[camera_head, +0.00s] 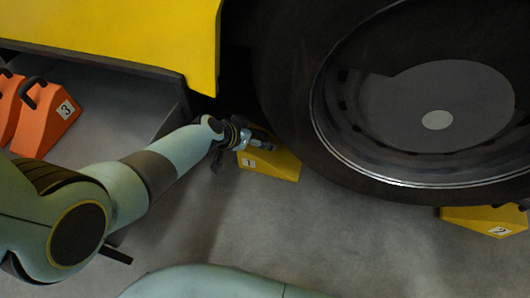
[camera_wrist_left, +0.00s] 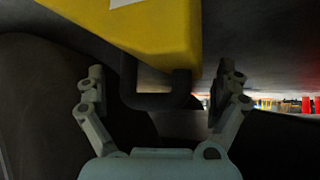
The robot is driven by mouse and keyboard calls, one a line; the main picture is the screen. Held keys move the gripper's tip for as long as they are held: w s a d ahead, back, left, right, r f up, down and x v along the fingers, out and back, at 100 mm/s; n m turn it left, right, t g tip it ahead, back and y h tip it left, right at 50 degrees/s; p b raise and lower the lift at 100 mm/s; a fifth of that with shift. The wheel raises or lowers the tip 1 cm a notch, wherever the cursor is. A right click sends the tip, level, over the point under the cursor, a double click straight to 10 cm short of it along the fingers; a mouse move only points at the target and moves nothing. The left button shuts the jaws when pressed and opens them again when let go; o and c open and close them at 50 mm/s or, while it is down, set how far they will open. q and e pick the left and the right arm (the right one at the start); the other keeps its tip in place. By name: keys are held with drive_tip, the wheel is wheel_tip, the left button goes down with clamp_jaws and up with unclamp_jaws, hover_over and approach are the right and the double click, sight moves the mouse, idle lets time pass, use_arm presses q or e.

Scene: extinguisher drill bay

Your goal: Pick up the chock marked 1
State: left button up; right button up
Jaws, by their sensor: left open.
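The yellow chock marked 1 (camera_head: 277,166) sits on the floor at the left foot of the big tyre. In the left wrist view the chock (camera_wrist_left: 150,28) fills the top, with its black handle (camera_wrist_left: 158,100) hanging into the space between my fingers. My left gripper (camera_head: 258,139) is at the handle side of the chock in the head view. In the wrist view the left gripper (camera_wrist_left: 160,82) is open, one finger on each side of the handle, with gaps visible. My right gripper is not in view.
The large black tyre (camera_head: 285,75) stands right beside the chock, under a yellow vehicle body (camera_head: 120,30). A yellow chock marked 2 (camera_head: 485,219) is at the tyre's right. An orange chock marked 3 (camera_head: 48,120) stands far left beside another orange one (camera_head: 8,105). Floor in front is clear.

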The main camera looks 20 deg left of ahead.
use_arm(q)
drive_tip(key=c, duration=1.5)
drive_tip(key=shift+c, duration=0.6)
drive_tip(key=shift+r, duration=0.15)
